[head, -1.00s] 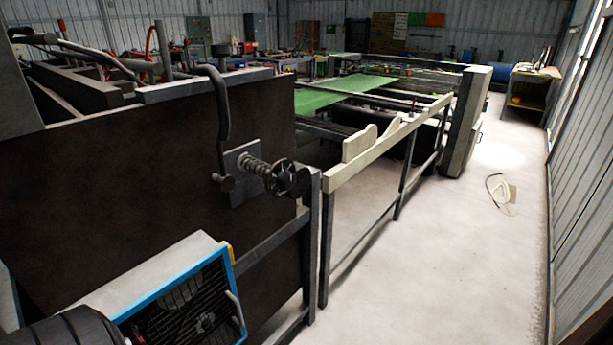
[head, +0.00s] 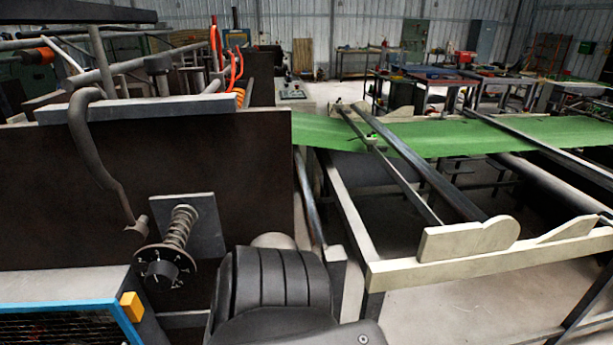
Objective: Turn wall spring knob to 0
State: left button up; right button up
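The wall spring knob (head: 165,268) is a dark round dial with pale marks on its face, low on the left in the head view. The marks are too small to read, so I cannot tell its setting. A coil spring (head: 180,226) on a shaft runs from the knob back to a grey square plate (head: 205,222) on the dark wall panel (head: 250,170). Neither of my grippers is in view. A black rounded arm part of mine shows at the bottom middle, right of the knob in the picture.
A blue-edged box with a dark grille (head: 60,325) stands below the knob, with a yellow block (head: 131,306) at its corner. A bent grey pipe (head: 95,150) hangs above the knob. A pale frame (head: 480,262) with green sheeting (head: 450,137) lies to the right.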

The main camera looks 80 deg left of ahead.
aim_at(161, 275)
jog(key=i, duration=1.15)
jog(key=u, duration=3.4)
